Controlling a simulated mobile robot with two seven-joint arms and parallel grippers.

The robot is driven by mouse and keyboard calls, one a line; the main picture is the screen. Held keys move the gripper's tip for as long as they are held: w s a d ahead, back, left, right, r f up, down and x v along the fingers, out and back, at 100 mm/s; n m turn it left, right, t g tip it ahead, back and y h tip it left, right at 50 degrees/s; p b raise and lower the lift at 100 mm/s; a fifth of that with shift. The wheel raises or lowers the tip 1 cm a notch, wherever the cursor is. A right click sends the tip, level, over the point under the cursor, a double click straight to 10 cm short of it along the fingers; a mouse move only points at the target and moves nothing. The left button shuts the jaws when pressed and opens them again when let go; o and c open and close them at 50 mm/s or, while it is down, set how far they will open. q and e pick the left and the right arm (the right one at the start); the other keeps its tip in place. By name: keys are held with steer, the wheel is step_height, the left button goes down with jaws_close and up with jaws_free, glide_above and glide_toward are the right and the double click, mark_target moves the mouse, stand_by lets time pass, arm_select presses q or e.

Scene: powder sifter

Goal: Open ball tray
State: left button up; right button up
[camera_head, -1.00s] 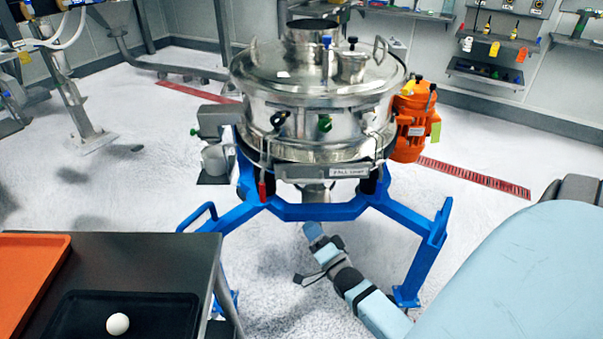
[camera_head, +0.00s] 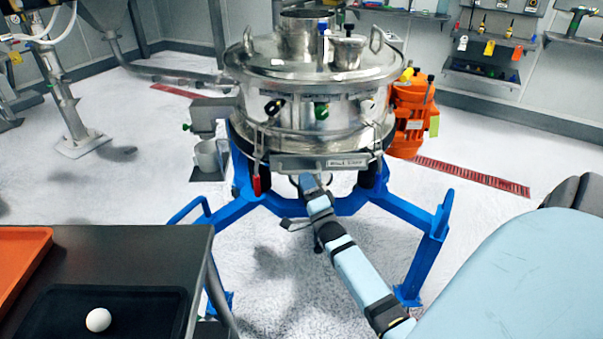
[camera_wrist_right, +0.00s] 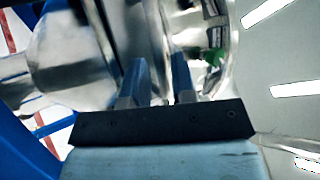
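The ball tray (camera_head: 318,162) is a grey metal front with a pale label, low on the front of the round steel sifter (camera_head: 300,110). It looks closed. My right gripper (camera_head: 307,181) is just below and in front of this tray, reaching up from below. In the right wrist view its two fingers (camera_wrist_right: 157,80) stand apart with steel behind the gap. I see nothing clearly gripped, and I cannot tell whether the fingertips touch the tray. My left gripper is not in view.
Blue frame legs (camera_head: 415,225) surround the arm's reach. An orange motor (camera_head: 410,115) hangs right of the sifter. A white mug (camera_head: 207,157) stands on its left side. A dark table (camera_head: 130,250) at lower left holds a black tray (camera_head: 150,318) with a white ball (camera_head: 98,320).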

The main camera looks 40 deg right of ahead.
mark_target(301, 172)
steer(key=shift+x, duration=1.65)
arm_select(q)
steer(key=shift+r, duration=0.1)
